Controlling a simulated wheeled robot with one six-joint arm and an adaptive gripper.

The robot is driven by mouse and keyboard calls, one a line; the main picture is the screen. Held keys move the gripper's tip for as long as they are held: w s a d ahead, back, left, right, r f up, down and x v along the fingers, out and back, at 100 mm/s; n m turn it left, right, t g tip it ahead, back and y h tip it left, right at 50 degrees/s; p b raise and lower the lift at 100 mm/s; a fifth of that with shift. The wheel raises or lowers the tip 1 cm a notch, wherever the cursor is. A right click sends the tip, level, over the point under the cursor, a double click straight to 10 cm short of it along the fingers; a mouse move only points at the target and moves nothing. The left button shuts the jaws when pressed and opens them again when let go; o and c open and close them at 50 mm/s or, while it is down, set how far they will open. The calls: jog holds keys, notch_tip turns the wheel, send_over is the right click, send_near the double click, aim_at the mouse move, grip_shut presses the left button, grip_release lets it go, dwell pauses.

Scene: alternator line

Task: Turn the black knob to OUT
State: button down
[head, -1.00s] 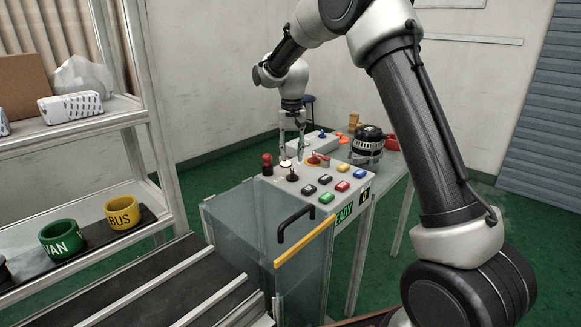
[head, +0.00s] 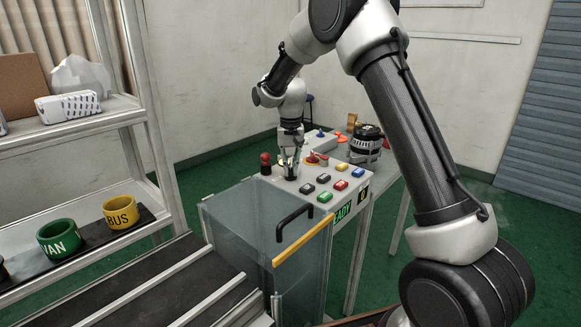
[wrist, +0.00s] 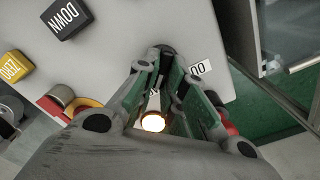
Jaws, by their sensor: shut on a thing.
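The black knob (wrist: 164,50) sits on the grey control panel (wrist: 120,60) in the wrist view, largely covered by my fingers. My gripper (wrist: 163,68) points down at the panel, its two green-padded fingers shut on the knob from both sides. In the head view my gripper (head: 289,172) is low over the panel's near left part, and the knob beneath it is mostly hidden. A white label (wrist: 200,68) beside the knob is partly covered by a finger, and its full word cannot be read. The knob's pointing direction cannot be told.
A red-topped control (head: 265,160) stands close left of my gripper, and a red button on yellow (head: 314,158) close right. Several coloured push buttons (head: 325,196) lie nearer. A lit lamp (wrist: 153,122) shows between my fingers. The clear-walled cabinet (head: 240,230) has a black handle (head: 294,220).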

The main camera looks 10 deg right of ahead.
jog(key=shift+n, duration=0.3)
jog(key=n, duration=0.3)
jog(key=shift+a+n, duration=0.15)
jog(key=shift+n, duration=0.15)
jog(key=n, duration=0.4)
jog(key=shift+a+n, duration=0.15)
jog(key=shift+n, duration=0.15)
jog(key=n, duration=0.4)
jog(key=shift+s+a, duration=0.1)
jog(key=shift+s+n, duration=0.15)
jog(key=shift+n, duration=2.35)
jog(key=c, duration=1.5)
grip_release()
notch_tip(320, 180, up, 12)
